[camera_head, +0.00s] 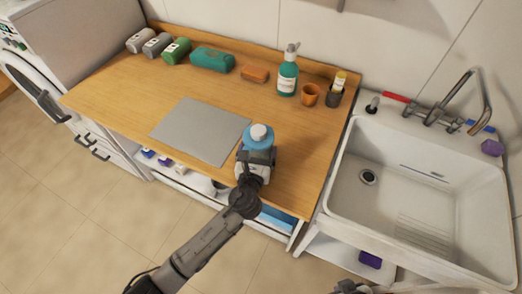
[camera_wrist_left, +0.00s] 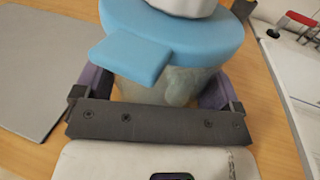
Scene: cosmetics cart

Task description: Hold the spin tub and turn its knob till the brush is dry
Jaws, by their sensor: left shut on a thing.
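The spin tub (camera_head: 258,137) stands near the front edge of the wooden counter, with a blue lid and a white knob (camera_head: 259,131) on top. In the left wrist view the blue lid (camera_wrist_left: 180,40) has a flat tab, and the greyish tub body (camera_wrist_left: 165,83) shows below it. My left gripper (camera_wrist_left: 155,92) is shut around the tub body, its purple fingers on both sides. No brush can be made out; the tub's inside is hidden. My right gripper (camera_head: 348,287) shows only in part at the bottom edge, apart from the tub; its fingers are unclear.
A grey mat (camera_head: 195,130) lies left of the tub. Along the back are rolled towels (camera_head: 176,51), a teal pouch (camera_head: 212,59), an orange block (camera_head: 255,73), a pump bottle (camera_head: 287,78), an orange cup (camera_head: 311,95) and a dark holder (camera_head: 334,97). A sink (camera_head: 420,195) is at right.

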